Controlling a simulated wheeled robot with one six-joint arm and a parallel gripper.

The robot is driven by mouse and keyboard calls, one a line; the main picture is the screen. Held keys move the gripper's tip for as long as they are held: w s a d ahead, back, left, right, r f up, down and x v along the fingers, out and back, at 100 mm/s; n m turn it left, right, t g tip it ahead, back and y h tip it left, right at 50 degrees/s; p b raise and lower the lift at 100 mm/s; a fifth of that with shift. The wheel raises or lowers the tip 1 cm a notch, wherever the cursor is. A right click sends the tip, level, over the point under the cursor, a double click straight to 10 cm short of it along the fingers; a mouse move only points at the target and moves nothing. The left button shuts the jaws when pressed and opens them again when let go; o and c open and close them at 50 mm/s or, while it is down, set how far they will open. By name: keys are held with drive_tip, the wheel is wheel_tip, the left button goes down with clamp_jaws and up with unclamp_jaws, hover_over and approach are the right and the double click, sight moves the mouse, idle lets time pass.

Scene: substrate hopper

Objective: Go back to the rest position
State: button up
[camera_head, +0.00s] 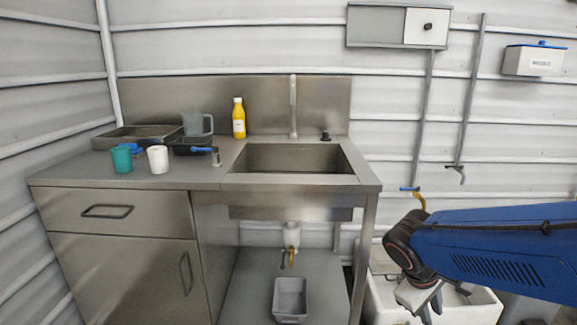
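My blue arm (500,250) reaches in from the right edge. Its dark wrist hangs over the white tub at the lower right. My gripper (425,308) points downward in front of the tub, to the right of the sink counter. Its grey fingers show only in part against the pale tub, and I cannot tell whether they are apart or hold anything.
A steel counter (215,178) with a sink (295,160) carries a teal cup (121,160), a white cup (158,159), a yellow bottle (239,120) and trays. A grey bin (290,300) stands below. A white tub (470,308) is under my arm.

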drive_tip(key=s+a+r+m+t+y, duration=0.3)
drive_tip(key=s+r+m+y, duration=0.1)
drive_tip(key=s, duration=0.5)
drive_tip(key=shift+s+a+r+m+y, duration=0.25)
drive_tip(key=shift+s+r+m+y, duration=0.15)
drive_tip(key=shift+r+m, duration=0.45)
